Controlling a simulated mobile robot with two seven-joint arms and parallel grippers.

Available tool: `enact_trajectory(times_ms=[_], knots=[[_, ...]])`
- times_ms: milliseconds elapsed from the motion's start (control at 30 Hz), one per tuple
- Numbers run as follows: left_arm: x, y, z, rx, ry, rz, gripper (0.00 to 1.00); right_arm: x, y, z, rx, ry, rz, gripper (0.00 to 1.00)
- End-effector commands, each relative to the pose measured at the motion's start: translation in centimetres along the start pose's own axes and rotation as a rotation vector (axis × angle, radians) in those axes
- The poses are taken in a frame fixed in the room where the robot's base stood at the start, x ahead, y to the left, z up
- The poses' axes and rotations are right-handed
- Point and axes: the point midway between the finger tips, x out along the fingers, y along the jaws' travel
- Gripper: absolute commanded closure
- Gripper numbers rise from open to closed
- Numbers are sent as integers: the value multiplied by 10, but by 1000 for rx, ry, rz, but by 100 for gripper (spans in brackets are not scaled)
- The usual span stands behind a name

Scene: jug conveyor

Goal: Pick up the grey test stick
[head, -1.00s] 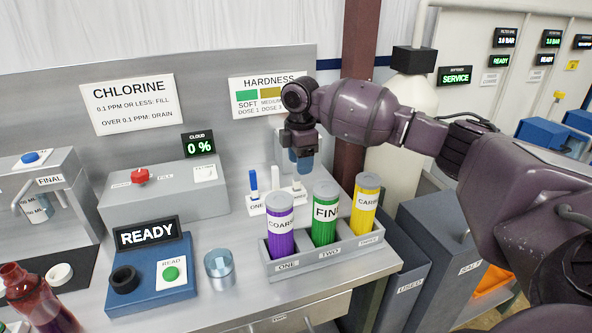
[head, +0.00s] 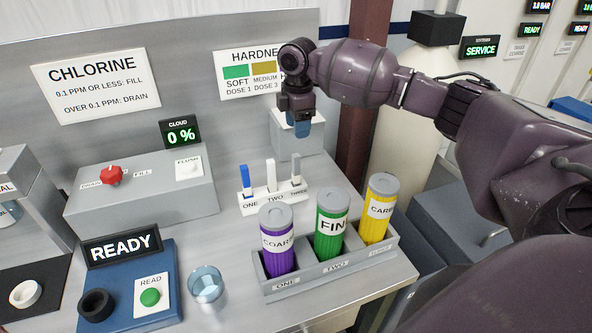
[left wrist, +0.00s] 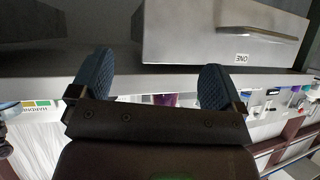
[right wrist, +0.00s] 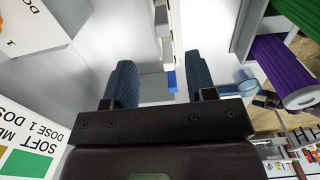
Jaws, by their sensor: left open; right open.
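The grey test stick (head: 296,167) stands upright in the slot marked THREE of a small white rack (head: 275,202). A white stick (head: 271,175) stands in slot TWO and a blue stick (head: 246,181) in slot ONE. My right gripper (head: 301,125) is above the rack in the head view, fingers pointing down, open and empty. In the right wrist view, its open fingers (right wrist: 157,85) show the blue stick (right wrist: 171,79) between and beyond them, with the grey stick (right wrist: 161,14) near the top edge. My left gripper (left wrist: 158,85) is open and empty, only in the left wrist view.
A grey holder (head: 332,272) with purple, green and yellow canisters stands in front of the rack. A clear cup (head: 207,288) and a blue READY tester (head: 128,285) are to the left. A grey box (head: 298,140) stands behind my right gripper. Bare counter lies left of the rack.

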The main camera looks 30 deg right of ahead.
Motion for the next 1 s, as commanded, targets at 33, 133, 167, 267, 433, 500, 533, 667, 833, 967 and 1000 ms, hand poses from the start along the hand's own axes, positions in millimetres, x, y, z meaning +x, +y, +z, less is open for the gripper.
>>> enact_trajectory(times_ms=[33,133,167,267,433,500,533,667,833,967,1000], knots=[[-1,-1,1,1,-3,-1,6,7,-1,0,0,-1,-3,49],[-3,-2,3,2,-7,-2,6,22,-1,0,0,0,-4,49],[-3,-2,3,2,-9,-2,6,27,-1,0,0,1,-4,49],[-3,-2,4,2,-10,-2,6,38,-1,0,0,0,-2,49],[-4,-2,2,2,-9,-2,6,51,-1,-1,0,0,-2,49],[-4,-2,1,2,-8,-2,6,59,-2,-3,-1,0,-3,49],[-5,-2,0,2,-8,-2,6,64,-2,-4,-1,1,-3,49],[-6,-2,-1,1,-8,-2,6,81,-2,-5,1,0,-2,49],[-5,-1,-1,-1,-9,-2,6,95,-2,-5,-1,1,-1,49],[-5,-1,-1,-2,-9,-2,6,96,-2,-5,0,0,0,49],[-5,-1,-1,-2,-9,-2,6,96,-2,-5,0,0,0,49]])
